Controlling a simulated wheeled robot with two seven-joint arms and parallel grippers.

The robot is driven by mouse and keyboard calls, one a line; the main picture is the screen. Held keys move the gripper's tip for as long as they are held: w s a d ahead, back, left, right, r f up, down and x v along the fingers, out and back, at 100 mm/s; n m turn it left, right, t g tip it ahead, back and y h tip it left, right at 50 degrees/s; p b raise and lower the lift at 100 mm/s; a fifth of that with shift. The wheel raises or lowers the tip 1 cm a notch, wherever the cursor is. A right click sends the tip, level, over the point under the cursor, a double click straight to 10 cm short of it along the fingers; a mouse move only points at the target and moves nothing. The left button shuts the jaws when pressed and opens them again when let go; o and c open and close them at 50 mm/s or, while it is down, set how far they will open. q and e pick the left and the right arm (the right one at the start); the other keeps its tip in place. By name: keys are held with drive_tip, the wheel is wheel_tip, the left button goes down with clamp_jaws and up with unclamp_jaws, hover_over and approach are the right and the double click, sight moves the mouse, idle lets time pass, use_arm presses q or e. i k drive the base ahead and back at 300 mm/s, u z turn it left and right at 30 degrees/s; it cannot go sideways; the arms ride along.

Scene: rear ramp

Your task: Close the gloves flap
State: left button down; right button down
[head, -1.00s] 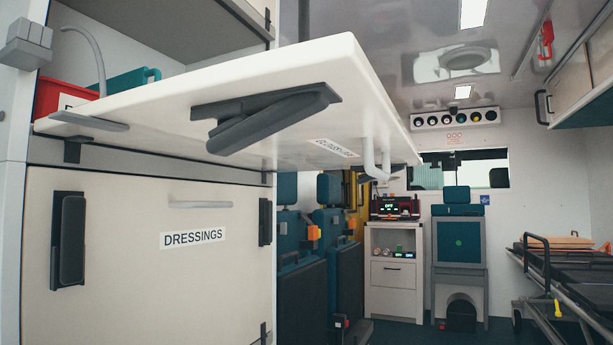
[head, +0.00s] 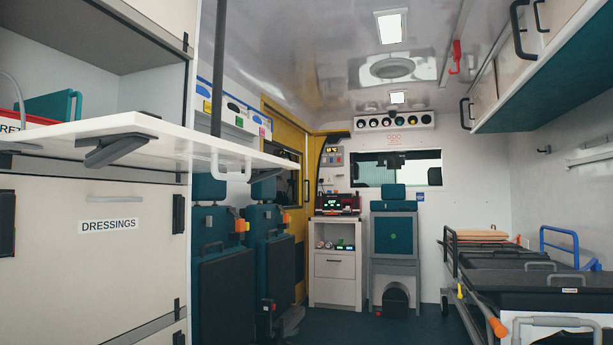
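The gloves flap (head: 225,148) is a white panel on the left cabinet. It is open and sticks out roughly level above the dressings door (head: 60,255). A dark latch (head: 120,150) is on its underside, and a pale U-shaped handle (head: 232,172) hangs near its outer end. The flap's label cannot be read from here. The open compartment (head: 105,85) above it holds a teal container (head: 50,107) and a red bin (head: 12,122). Neither of my grippers is in view.
Folded teal seats (head: 225,270) stand beyond the cabinet. A white drawer unit (head: 335,275) and grey-teal seat (head: 393,240) are at the back. A stretcher (head: 520,275) stands at right under overhead lockers (head: 540,70). The floor between is partly clear.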

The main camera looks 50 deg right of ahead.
sight(171, 147)
drive_tip(key=z, duration=0.85)
drive_tip(key=i, duration=0.4)
drive_tip(key=u, duration=0.1)
